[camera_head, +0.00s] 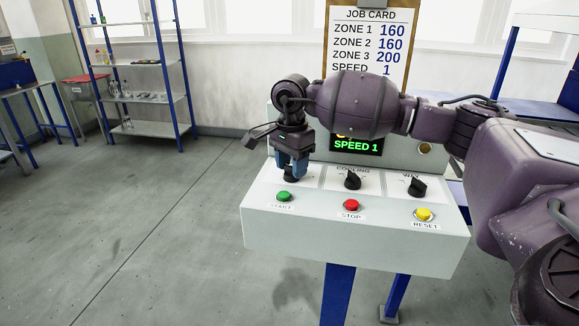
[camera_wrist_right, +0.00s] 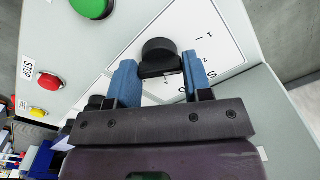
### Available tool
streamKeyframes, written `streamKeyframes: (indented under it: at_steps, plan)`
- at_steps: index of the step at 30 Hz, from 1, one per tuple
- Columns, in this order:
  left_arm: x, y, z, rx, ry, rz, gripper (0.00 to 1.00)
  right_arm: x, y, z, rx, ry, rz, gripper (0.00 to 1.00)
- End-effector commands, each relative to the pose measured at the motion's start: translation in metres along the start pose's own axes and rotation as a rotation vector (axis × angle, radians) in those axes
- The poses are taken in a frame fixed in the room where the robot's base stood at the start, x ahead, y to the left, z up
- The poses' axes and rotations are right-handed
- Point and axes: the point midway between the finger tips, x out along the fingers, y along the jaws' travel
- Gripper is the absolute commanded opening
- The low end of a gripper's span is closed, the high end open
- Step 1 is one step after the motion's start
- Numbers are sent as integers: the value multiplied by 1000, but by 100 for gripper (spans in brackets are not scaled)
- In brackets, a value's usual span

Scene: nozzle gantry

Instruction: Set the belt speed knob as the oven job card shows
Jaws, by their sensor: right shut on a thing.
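The job card (camera_head: 366,45) stands upright behind the panel and reads zone 1 160, zone 2 160, zone 3 200, speed 1. The green display (camera_head: 356,145) reads SPEED 1. My right gripper (camera_head: 289,174) is shut on the leftmost black knob, the speed knob (camera_wrist_right: 159,56), above the green start button. In the right wrist view this knob sits between the blue fingers (camera_wrist_right: 160,80), over a white dial plate with a 1 in sight. Much of the dial's lettering is hidden by the gripper. My left gripper is not in view.
The panel also bears a cooling knob (camera_head: 352,180), another black knob (camera_head: 416,187), and green start (camera_head: 284,196), red stop (camera_head: 351,205) and yellow reset (camera_head: 424,214) buttons close below. A shelf rack (camera_head: 146,95) stands far back left. The floor left of the panel is clear.

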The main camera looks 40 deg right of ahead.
Motion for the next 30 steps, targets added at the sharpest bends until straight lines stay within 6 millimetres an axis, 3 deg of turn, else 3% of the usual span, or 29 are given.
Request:
streamKeyframes:
  at_steps: [12, 29, 30]
  plan:
    - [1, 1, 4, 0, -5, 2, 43, -1, -1, 0, -187, 0, -4, 22]
    - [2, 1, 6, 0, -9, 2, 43, -3, -1, 0, -212, 0, -5, 22]
    - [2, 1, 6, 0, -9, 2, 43, -3, -1, 0, -212, 0, -5, 52]
